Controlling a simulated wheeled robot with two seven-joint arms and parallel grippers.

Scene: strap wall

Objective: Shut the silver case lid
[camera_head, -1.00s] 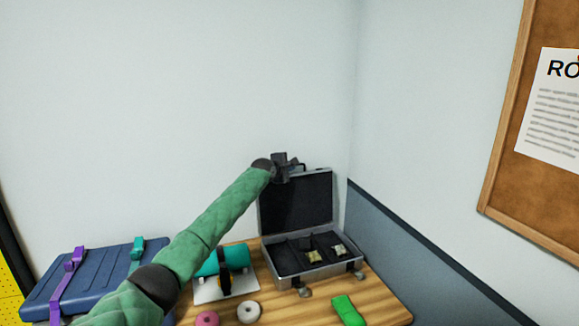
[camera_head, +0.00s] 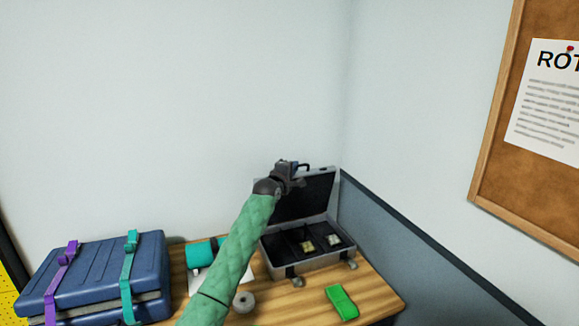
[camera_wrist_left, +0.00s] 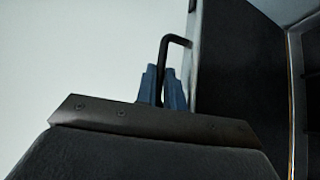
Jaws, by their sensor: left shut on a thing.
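The silver case (camera_head: 318,259) stands on the wooden table with its dark inside showing. Its lid (camera_head: 318,193) is raised at the back, and in the left wrist view the lid (camera_wrist_left: 240,75) is a dark panel right of the fingers. My left gripper (camera_head: 291,170) is at the lid's top edge and covers its upper left part. Its blue fingers (camera_wrist_left: 164,86) are shut on the black lid handle (camera_wrist_left: 170,43), which also shows in the head view (camera_head: 305,166). My right gripper is not in view.
Small pale items (camera_head: 307,246) lie inside the case. Two latches stick out at its front. A blue suitcase (camera_head: 95,277) with purple and teal straps stands left. Walls are close behind and right.

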